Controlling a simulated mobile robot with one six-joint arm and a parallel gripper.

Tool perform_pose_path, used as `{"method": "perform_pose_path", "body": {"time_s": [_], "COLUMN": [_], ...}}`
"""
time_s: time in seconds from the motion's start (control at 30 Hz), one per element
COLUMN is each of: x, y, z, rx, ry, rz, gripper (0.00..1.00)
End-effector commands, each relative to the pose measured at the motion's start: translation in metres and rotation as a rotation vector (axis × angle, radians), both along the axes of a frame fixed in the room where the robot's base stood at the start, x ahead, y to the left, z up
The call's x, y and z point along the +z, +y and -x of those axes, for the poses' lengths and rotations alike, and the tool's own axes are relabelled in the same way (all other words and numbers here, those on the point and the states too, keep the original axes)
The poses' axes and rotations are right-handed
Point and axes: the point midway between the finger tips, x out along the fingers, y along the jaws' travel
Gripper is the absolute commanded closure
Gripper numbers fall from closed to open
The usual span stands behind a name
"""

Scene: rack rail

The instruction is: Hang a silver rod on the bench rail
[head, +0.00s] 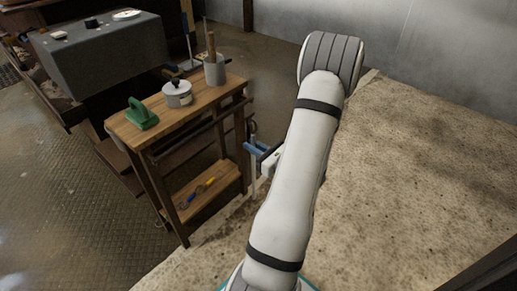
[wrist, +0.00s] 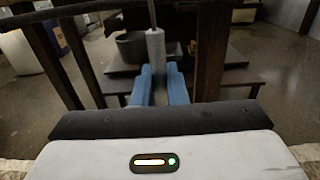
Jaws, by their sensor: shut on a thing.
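The wooden bench (head: 205,96) stands left of my arm in the head view. Its dark rail (head: 205,126) runs along the near side below the top; a dark bar at the top left of the wrist view (wrist: 75,9) looks like the same rail. My gripper (head: 254,146), with blue fingers, is just right of the bench's right end. In the wrist view my gripper (wrist: 156,84) is shut on a pale grey piece (wrist: 156,48) with a thin shaft above it, which seems to be the silver rod. Its lower part (head: 254,182) hangs below the fingers. It looks upright and apart from the rail.
On the bench top are a green tool (head: 142,114), a lidded pot (head: 177,94) and a grey cup (head: 215,70) with a wooden handle in it. A screwdriver (head: 197,192) lies on the lower shelf. A grey box (head: 95,55) stands behind. Floor to the right is clear.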

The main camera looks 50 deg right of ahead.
Motion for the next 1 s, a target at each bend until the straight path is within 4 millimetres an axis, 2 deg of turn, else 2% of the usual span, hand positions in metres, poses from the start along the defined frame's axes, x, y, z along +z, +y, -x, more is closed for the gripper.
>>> {"method": "perform_pose_path", "body": {"time_s": [1.0], "x": [0.0], "y": [0.007], "z": [-0.073], "rx": [0.005], "ry": [0.001], "rz": [0.0], "gripper": [1.0]}}
